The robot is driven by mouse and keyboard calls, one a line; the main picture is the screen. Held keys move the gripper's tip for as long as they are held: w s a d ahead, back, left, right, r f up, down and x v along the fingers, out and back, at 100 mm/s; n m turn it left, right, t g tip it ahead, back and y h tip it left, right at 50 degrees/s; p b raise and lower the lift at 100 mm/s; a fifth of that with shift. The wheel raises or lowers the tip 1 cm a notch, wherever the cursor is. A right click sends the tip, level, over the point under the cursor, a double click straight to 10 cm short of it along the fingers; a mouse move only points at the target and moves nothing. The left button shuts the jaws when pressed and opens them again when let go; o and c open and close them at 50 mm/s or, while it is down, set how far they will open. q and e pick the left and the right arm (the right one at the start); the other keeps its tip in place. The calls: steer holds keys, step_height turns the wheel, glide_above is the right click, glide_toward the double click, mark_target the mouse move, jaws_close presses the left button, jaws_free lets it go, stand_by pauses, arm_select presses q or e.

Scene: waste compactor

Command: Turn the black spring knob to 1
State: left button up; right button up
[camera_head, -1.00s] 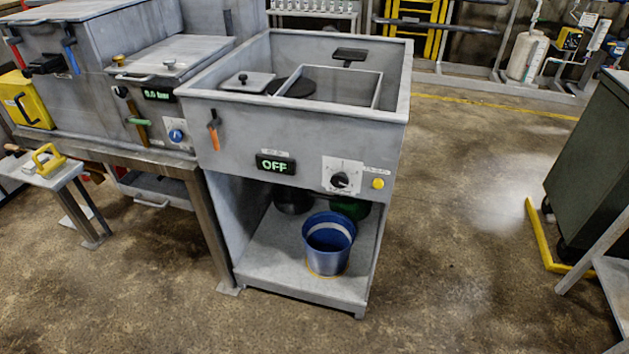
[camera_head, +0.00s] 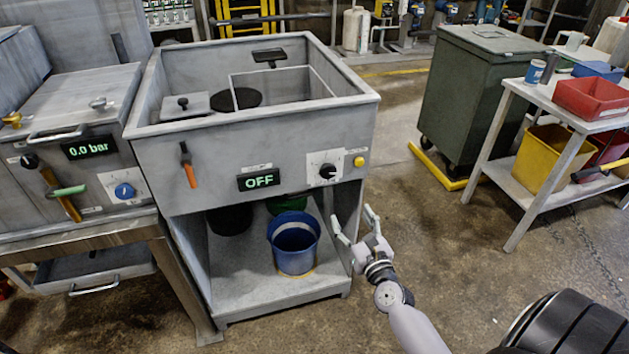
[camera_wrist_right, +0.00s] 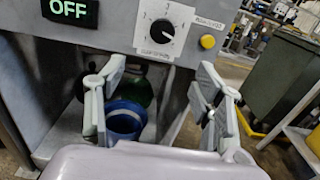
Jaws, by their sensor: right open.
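The black spring knob (camera_head: 327,171) sits on a white dial plate on the front panel of the grey machine (camera_head: 260,120). In the right wrist view the knob (camera_wrist_right: 162,31) is above and ahead of the fingers, with numbers around it. Its exact setting is too small to tell. A display (camera_head: 259,180) left of the knob reads OFF. My right gripper (camera_head: 353,225) is open and empty, below and to the right of the knob, apart from the panel. Its spread fingers (camera_wrist_right: 160,105) also show in the right wrist view. My left gripper is not in view.
A yellow button (camera_head: 359,161) is just right of the knob. An orange-handled lever (camera_head: 188,167) hangs at the panel's left. A blue bucket (camera_head: 294,247) stands on the shelf below.

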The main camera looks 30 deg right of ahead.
glide_toward(329, 174)
steer(key=x, duration=0.8)
steer(key=shift+w, duration=0.25)
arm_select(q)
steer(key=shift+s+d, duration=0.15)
arm_select(e)
steer(key=shift+c, duration=0.4)
steer(key=c, duration=1.1)
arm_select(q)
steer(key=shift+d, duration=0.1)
arm_select(e)
steer(key=shift+o, duration=0.2)
